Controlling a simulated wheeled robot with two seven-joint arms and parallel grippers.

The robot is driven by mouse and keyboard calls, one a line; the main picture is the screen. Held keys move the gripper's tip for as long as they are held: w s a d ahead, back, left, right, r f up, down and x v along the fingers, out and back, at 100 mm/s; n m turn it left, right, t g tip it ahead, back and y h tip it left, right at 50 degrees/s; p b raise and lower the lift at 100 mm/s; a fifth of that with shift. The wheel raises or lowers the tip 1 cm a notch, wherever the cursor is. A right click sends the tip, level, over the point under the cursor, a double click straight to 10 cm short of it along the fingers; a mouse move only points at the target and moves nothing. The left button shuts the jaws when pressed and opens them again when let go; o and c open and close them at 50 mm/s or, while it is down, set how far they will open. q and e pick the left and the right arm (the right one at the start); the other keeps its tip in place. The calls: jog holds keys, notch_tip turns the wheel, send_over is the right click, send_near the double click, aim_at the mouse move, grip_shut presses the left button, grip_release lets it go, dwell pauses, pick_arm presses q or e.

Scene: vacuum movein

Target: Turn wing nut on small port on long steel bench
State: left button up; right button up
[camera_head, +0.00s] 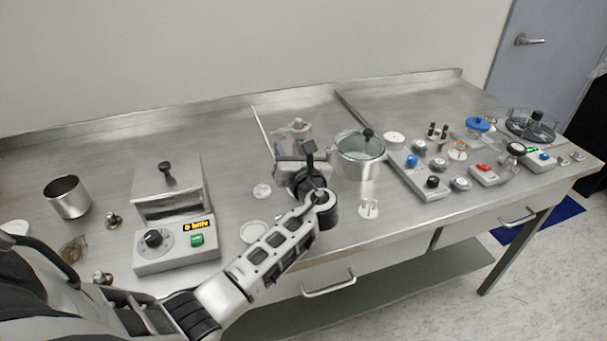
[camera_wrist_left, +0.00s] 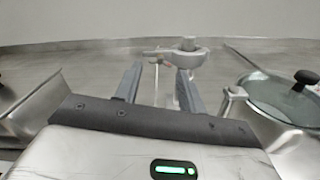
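The small port with its grey clamp (camera_head: 297,130) stands toward the back middle of the long steel bench (camera_head: 235,130). In the left wrist view the clamp (camera_wrist_left: 170,54) lies just beyond my fingertips. A rounded knob, likely the wing nut (camera_wrist_left: 188,44), sits on top of it. A thin post with a small red mark shows between the fingers. My left gripper (camera_head: 296,154) reaches over the bench from the front. Its two fingers (camera_wrist_left: 158,78) are apart, with no thing held between them. The gripper hides the port's lower part in the head view. My right gripper is not in view.
A lidded glass-topped pot (camera_head: 360,156) stands close right of my gripper. A metal box with a dial and display (camera_head: 178,243) stands left, beside a steel cup (camera_head: 67,198). Several knobs and control boxes (camera_head: 431,188) crowd the right side. Small white discs lie near the front.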

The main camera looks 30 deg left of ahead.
pick_arm(q)
jog(key=b+v, duration=0.1)
jog(key=v, duration=1.2)
jog(key=shift+s+d, duration=0.2)
jog(key=shift+s, duration=0.1)
